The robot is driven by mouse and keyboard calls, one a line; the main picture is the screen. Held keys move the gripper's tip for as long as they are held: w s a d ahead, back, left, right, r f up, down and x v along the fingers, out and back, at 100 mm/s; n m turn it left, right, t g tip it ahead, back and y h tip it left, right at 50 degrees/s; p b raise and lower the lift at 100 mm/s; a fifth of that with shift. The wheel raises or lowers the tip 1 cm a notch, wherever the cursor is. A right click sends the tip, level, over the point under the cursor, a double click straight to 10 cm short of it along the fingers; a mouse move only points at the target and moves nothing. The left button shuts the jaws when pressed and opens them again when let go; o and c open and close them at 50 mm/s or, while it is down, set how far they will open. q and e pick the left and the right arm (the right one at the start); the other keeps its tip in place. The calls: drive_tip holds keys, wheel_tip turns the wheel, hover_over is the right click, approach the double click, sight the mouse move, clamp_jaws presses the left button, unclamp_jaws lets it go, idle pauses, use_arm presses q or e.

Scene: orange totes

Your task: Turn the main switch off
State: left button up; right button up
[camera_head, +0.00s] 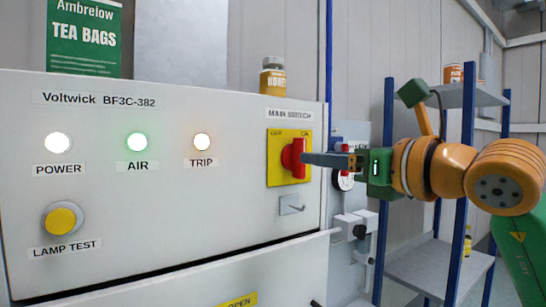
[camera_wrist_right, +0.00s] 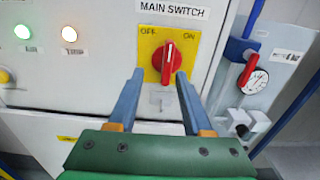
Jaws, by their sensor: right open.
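The main switch is a red rotary knob (camera_head: 293,158) on a yellow plate (camera_head: 275,172), marked OFF at upper left and ON at upper right. In the right wrist view the knob (camera_wrist_right: 167,62) stands nearly upright, its white mark tipped slightly right. My right gripper (camera_head: 306,159) comes from the right, fingertips close to the knob. In the wrist view my right gripper (camera_wrist_right: 160,74) is open, its fingers reaching toward the knob's lower left and lower right. I cannot tell whether a finger touches it. My left gripper is out of view.
The panel has lit POWER (camera_head: 58,142), AIR (camera_head: 138,142) and TRIP (camera_head: 202,141) lamps and a yellow lamp test button (camera_head: 62,220). A hasp (camera_head: 291,205) sits below the switch. A gauge with a red handle (camera_wrist_right: 249,70) is to the right. A jar (camera_head: 273,77) stands on top.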

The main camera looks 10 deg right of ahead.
sight(306, 151)
drive_tip(key=w+p, duration=0.2)
drive_tip(key=w, duration=0.2)
drive_tip(key=shift+d+r+p, duration=0.25)
drive_tip(key=shift+r+p, duration=0.05)
drive_tip(key=shift+p, duration=0.1)
drive_tip(key=shift+w+a+f, duration=0.15)
drive_tip(key=shift+w+a, duration=0.25)
drive_tip(key=shift+w, duration=0.1)
drive_tip(key=shift+w+a+f, duration=0.15)
drive_tip(key=shift+w+a, duration=0.2)
drive_tip(key=shift+w, duration=0.15)
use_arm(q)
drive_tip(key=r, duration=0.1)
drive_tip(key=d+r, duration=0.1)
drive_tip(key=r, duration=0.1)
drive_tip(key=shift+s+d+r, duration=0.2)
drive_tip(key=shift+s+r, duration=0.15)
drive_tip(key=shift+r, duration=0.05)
use_arm(e)
drive_tip(key=shift+s+d, duration=0.15)
clamp_jaws()
